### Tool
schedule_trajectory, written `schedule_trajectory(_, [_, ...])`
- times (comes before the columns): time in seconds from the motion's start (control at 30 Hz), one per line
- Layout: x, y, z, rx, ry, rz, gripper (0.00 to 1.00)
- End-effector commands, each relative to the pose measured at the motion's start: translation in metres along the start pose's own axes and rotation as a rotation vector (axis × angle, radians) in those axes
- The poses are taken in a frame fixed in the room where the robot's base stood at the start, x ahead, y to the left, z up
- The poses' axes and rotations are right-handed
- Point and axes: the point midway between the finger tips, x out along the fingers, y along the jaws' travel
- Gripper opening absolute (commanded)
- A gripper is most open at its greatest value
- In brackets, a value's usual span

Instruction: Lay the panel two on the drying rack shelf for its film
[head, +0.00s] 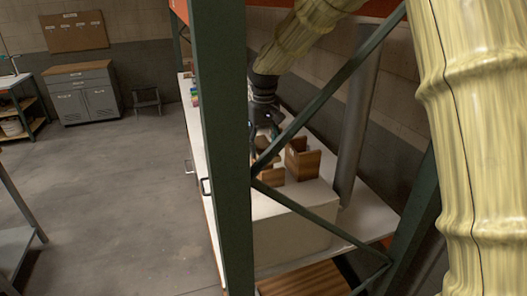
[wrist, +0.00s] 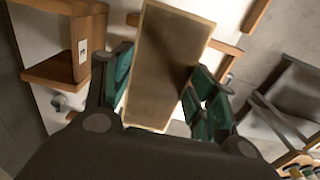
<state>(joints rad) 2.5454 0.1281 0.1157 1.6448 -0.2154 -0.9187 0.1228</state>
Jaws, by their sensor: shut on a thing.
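My gripper (wrist: 160,88) is shut on a flat brown panel with pale edges (wrist: 172,50) in the wrist view. Green finger pads press on its left and right sides. The panel's number cannot be read. In the head view my gripper (head: 266,122) is over the white bench, close to the wooden holders (head: 302,160); its fingers are partly hidden by a green brace, and I cannot make out the panel there. A wooden holder with a small white label (wrist: 80,50) stands left of the panel in the wrist view. I cannot tell which surface is the drying rack shelf.
A green metal post (head: 226,150) and diagonal braces (head: 310,215) stand between the head camera and the bench. The white bench top (head: 365,215) has bare room near its end. A dark stool (wrist: 290,100) stands on the floor at right in the wrist view.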

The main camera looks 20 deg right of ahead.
Motion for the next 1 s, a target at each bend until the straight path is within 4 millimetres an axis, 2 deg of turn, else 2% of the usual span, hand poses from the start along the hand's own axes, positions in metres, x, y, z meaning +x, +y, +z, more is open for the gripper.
schedule_trajectory(0.47, [0.035,0.000,0.001,-0.001,-0.003,0.000,0.32])
schedule_trajectory(0.73, [0.038,-0.001,0.000,-0.001,-0.002,0.000,0.32])
schedule_trajectory(0.77, [0.038,-0.001,0.000,-0.001,-0.002,0.000,0.63])
schedule_trajectory(0.8, [0.038,0.000,0.000,-0.001,-0.002,0.000,0.70])
schedule_trajectory(0.87, [0.037,0.000,0.000,-0.001,-0.002,0.000,0.79])
schedule_trajectory(1.0, [0.037,0.000,0.000,-0.001,-0.002,0.000,0.79])
